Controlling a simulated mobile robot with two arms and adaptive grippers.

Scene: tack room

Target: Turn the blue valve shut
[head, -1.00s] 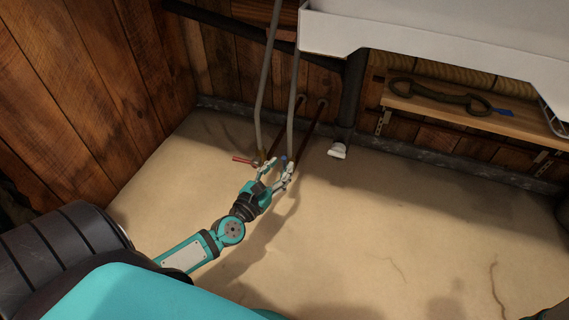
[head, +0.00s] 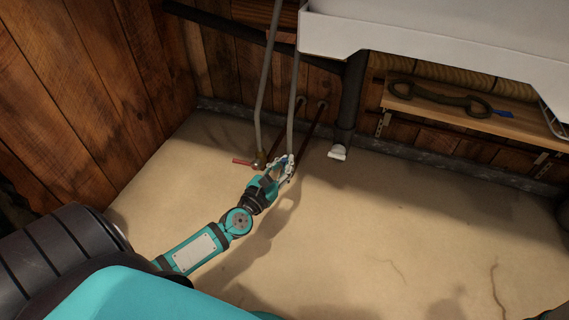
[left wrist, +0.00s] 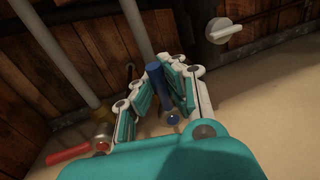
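The blue valve (head: 284,160) is at the low end of the right-hand grey pipe, near the floor, and my fingers partly hide it in the head view. In the left wrist view its long blue handle (left wrist: 158,84) stands between the fingers. My left gripper (head: 283,163) has its fingers drawn in around this handle, one on each side; it also shows in the left wrist view (left wrist: 166,80). The exact contact of the pads is hard to see. My right gripper is not in view.
A second valve with a red handle (head: 243,162) sits close left of my left gripper, on the other grey pipe (head: 262,100). A white fitting (head: 338,151) under a dark drain pipe is to the right. A white basin (head: 430,40) overhangs at upper right. The floor (head: 370,220) in front is clear.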

